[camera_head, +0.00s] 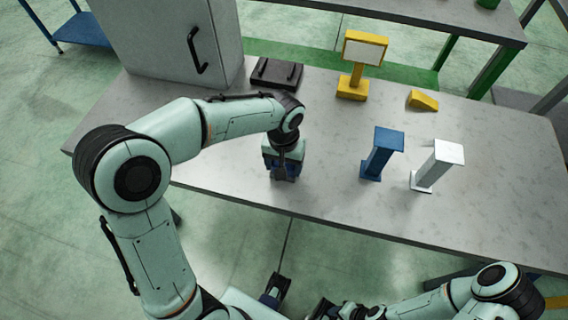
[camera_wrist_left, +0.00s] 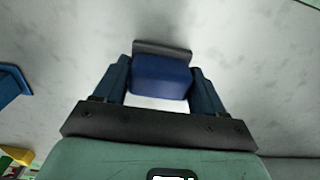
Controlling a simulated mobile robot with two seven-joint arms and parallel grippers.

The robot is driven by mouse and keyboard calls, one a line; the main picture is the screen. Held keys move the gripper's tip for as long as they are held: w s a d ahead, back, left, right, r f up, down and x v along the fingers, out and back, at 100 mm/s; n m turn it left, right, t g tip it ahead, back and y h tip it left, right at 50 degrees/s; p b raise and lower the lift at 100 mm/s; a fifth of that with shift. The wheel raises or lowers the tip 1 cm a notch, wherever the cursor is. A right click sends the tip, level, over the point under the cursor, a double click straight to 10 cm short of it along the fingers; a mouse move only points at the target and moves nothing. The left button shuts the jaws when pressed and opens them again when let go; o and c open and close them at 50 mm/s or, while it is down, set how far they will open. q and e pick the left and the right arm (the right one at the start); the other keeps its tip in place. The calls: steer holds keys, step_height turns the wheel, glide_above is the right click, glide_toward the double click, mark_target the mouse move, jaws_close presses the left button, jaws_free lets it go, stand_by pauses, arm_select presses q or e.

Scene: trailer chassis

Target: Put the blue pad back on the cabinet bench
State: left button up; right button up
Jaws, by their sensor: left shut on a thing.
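My left gripper (camera_head: 284,174) points down over the front left part of the grey cabinet bench (camera_head: 225,190). In the left wrist view, its two dark blue fingers (camera_wrist_left: 160,88) are shut on the sides of a blue block, which I take for the blue pad (camera_wrist_left: 160,80). A dark grey strip (camera_wrist_left: 162,50) shows along the pad's far edge. The gripper hides most of the pad in the head view. I cannot tell whether the pad touches the bench top. My right gripper (camera_head: 300,298) is low at the bottom edge, in front of the bench and partly cut off.
A blue stand (camera_head: 382,150) and a white stand (camera_head: 438,162) are right of my left gripper. Behind are a black tray-like piece (camera_head: 276,73), a yellow stand (camera_head: 356,70) and a yellow wedge (camera_head: 423,100). A grey cabinet (camera_head: 165,40) stands at back left. The bench's front middle is clear.

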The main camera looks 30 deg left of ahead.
arm_select(q)
steer(key=shift+f, duration=0.15)
steer(key=o, duration=1)
steer(key=shift+r, duration=0.25)
step_height(320, 180, up, 12)
steer(key=shift+f+p, duration=0.1)
steer(key=shift+p, duration=0.8)
steer(key=shift+s, duration=0.1)
